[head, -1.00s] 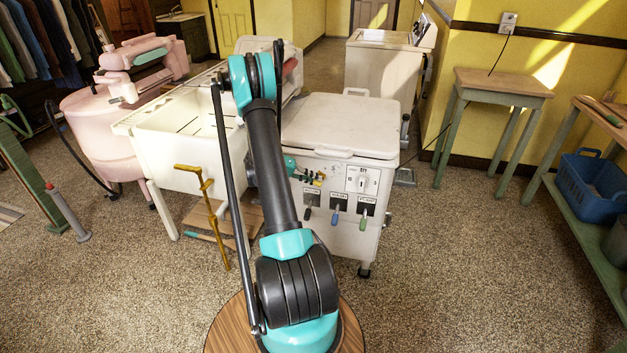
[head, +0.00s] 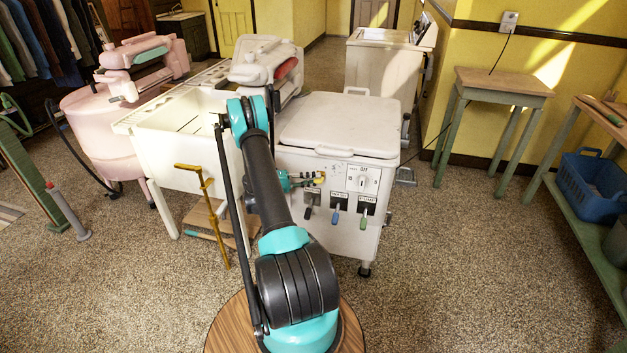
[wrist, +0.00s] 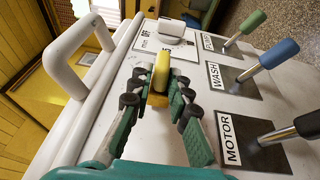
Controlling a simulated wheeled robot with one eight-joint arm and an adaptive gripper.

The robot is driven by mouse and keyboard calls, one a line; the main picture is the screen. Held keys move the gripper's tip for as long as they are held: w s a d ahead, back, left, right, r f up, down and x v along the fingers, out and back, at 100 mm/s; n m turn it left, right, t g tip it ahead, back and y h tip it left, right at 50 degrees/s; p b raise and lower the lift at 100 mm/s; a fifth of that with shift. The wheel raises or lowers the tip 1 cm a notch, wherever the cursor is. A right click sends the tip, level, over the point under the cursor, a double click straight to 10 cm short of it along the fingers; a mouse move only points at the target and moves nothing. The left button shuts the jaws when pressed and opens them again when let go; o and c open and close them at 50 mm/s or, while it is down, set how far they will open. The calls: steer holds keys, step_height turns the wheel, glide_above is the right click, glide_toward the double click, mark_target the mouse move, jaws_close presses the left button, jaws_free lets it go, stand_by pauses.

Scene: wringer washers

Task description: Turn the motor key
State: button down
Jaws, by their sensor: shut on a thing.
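A yellow key (wrist: 160,72) stands out from the white washer's front panel, beside the timer dial. It also shows as a small yellow spot in the head view (head: 320,177). My gripper (wrist: 160,92) has a dark-padded finger on each side of the key and is shut on it. In the head view my gripper (head: 308,179) reaches in from the left at the panel's upper part. The key's base and any marking by it are hidden behind the fingers.
Below the key are the MOTOR lever with a black grip (wrist: 290,131), the WASH lever with a blue grip (wrist: 279,53) and the PUMP lever with a green grip (wrist: 253,21). A white timer dial (wrist: 171,27) sits close beyond. The lid handle (wrist: 76,60) is at left.

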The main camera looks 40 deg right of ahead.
steer(key=shift+d+r, duration=0.1)
steer(key=shift+r, duration=0.2)
steer(key=c, duration=1.6)
jaws_free()
steer(key=shift+s, duration=0.1)
steer(key=o, duration=0.3)
steer(key=o, duration=0.7)
steer(key=shift+f, duration=0.1)
steer(key=shift+v, duration=3.5)
